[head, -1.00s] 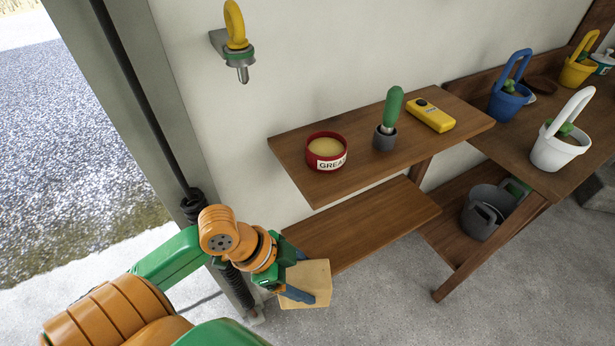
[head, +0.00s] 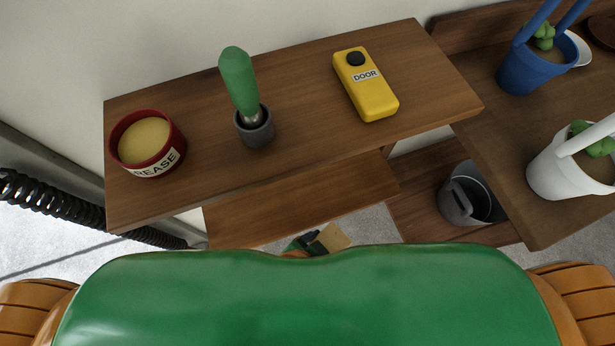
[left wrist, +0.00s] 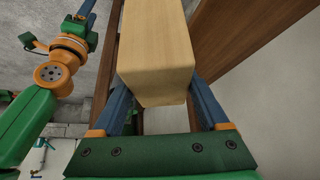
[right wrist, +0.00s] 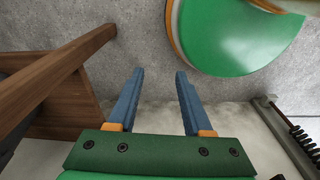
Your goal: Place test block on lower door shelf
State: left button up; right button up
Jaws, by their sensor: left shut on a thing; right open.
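The test block is a pale wooden block (head: 335,236), mostly hidden behind my green body in the head view. It shows large in the left wrist view (left wrist: 158,45). My left gripper (head: 308,241) is shut on it, with blue fingers on both sides of it (left wrist: 160,98). The lower door shelf (head: 290,205) is a bare brown board under the upper shelf. The block shows just in front of the lower shelf's near edge; whether they touch is unclear. My right gripper (right wrist: 160,75) is open and empty above the grey floor.
The upper shelf (head: 200,182) overhangs the lower one. It holds a grease tin (head: 148,143), a green-handled tool in a grey cup (head: 254,127) and a yellow door remote (head: 367,85). At right are a white planter (head: 570,165), a blue planter (head: 530,68) and a dark bucket (head: 468,195).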

pick_arm(q)
jog(key=shift+d+r, duration=0.2)
jog(key=shift+d, duration=0.2)
jog(key=w+a, duration=0.3)
jog(key=w, duration=0.6)
jog(key=w+a, duration=0.3)
jog(key=w, duration=0.6)
notch_tip(320, 180, down, 6)
jog(key=shift+f+b, duration=0.2)
jog(key=shift+b, duration=0.85)
jog(key=shift+w+a+f, duration=0.1)
jog(key=shift+w+f, duration=0.15)
jog(key=shift+f, duration=0.05)
jog(key=o, duration=1.6)
jog(key=shift+c, duration=0.2)
jog(key=p+v, duration=0.2)
jog(key=v, duration=0.5)
jog(key=shift+a+r+p, duration=0.15)
jog(key=shift+r+p, duration=0.05)
jog(key=shift+p, duration=0.2)
pick_arm(e)
jog(key=shift+s+a+r, duration=0.1)
jog(key=shift+a+r, duration=0.2)
jog(key=shift+a, duration=0.2)
